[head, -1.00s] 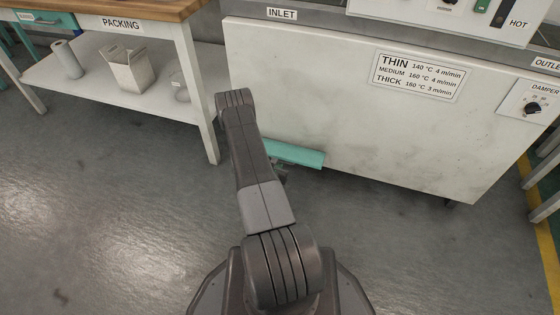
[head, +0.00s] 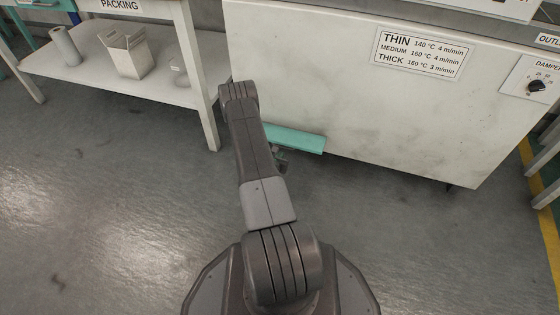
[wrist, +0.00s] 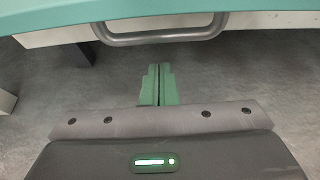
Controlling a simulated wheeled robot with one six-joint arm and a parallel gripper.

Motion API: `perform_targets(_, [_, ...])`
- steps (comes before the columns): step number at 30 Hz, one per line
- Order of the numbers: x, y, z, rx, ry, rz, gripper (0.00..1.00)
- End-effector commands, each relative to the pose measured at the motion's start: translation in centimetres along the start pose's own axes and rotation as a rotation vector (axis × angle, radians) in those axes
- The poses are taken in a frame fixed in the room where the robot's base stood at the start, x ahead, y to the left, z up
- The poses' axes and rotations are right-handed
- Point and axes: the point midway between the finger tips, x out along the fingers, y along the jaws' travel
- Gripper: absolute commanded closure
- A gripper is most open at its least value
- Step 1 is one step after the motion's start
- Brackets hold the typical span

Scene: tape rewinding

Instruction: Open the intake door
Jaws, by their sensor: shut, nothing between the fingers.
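The intake door appears to be the teal panel (head: 296,139) low on the left of the white machine in the head view. In the wrist view, a teal surface (wrist: 50,23) with a grey bar handle (wrist: 160,39) spans the top. My gripper (wrist: 160,70) has green fingers pressed together, with nothing between them. Its tips show just below the handle in the picture; the gap in depth is hard to judge. In the head view, my arm hides most of the gripper and part of the teal panel.
The white machine (head: 350,100) fills the upper right, with a damper knob (head: 537,86). A packing table (head: 75,85) at the upper left holds a paper roll (head: 65,47) and a box (head: 126,50) on its shelf. Grey floor is free around my base.

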Motion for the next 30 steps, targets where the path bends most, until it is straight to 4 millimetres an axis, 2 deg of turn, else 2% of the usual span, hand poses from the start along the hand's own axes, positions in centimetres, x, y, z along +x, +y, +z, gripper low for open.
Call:
perform_targets(2, [1.0, 0.1, -0.8, 0.0, 0.0, 0.0, 1.0])
perform_targets(4, [-0.6, 0.3, -0.2, -0.004, 0.003, 0.002, 1.0])
perform_targets(10, [-4.7, 0.3, -0.3, -0.006, 0.003, 0.001, 1.0])
perform_targets(30, [-5.6, 0.5, -0.3, -0.002, 0.002, 0.0, 1.0])
